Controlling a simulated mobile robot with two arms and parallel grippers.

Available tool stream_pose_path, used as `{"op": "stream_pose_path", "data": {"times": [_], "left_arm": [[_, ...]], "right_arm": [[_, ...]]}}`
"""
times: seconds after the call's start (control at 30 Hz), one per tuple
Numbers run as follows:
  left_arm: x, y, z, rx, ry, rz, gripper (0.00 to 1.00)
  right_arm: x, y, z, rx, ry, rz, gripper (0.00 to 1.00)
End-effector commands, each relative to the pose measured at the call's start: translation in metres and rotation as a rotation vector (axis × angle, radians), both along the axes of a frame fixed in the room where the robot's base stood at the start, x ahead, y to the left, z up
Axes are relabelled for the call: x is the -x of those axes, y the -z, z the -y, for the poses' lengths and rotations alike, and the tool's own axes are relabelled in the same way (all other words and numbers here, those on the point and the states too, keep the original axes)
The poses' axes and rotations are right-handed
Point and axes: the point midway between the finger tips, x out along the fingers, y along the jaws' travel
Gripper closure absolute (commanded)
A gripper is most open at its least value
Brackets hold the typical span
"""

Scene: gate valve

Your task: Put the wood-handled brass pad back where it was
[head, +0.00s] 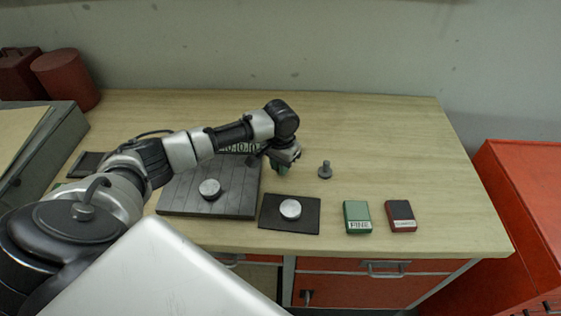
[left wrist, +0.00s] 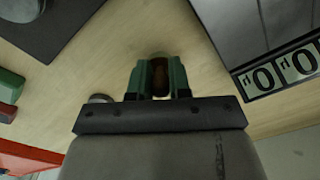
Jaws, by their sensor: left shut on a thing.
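My left gripper (head: 284,168) is over the bench, behind the small dark mat and right of the large dark plate. In the left wrist view its green fingers (left wrist: 158,80) are shut on a brown wooden handle, that of the wood-handled pad (left wrist: 160,76). The handle's lower end and any brass face are hidden by the fingers and the gripper body. In the head view the held pad cannot be made out. I cannot tell whether it touches the bench. My right gripper is not in view.
The large dark plate (head: 180,200) and small mat (head: 268,224) each bear a silver disc. A grey knobbed piece (head: 325,170) stands right of the gripper. Green (head: 357,214) and red (head: 401,213) boxes lie near the front edge. The bench's back right is clear.

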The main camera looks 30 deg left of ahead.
Motion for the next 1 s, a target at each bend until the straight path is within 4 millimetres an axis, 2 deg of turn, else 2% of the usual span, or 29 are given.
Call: {"op": "stream_pose_path", "data": {"times": [0.33, 0.37, 0.5, 0.53, 0.83, 1.0], "left_arm": [[0.000, 0.003, 0.001, 0.001, 0.000, 0.000, 1.00], [0.000, 0.004, 0.001, 0.001, 0.000, 0.000, 0.80], [0.000, 0.004, 0.001, 0.001, 0.000, 0.000, 0.59], [0.000, 0.004, 0.001, 0.001, 0.000, 0.000, 0.56], [-0.001, -0.001, 0.000, 0.000, 0.001, 0.002, 0.56], [-0.001, -0.025, 0.000, 0.002, 0.001, 0.005, 0.56]], "right_arm": [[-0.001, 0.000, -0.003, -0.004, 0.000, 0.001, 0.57], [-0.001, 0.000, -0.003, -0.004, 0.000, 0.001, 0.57], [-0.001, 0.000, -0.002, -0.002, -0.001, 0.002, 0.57], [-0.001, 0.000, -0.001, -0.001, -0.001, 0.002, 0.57], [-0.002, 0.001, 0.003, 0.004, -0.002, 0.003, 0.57], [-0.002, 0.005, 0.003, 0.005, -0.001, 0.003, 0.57]]}}
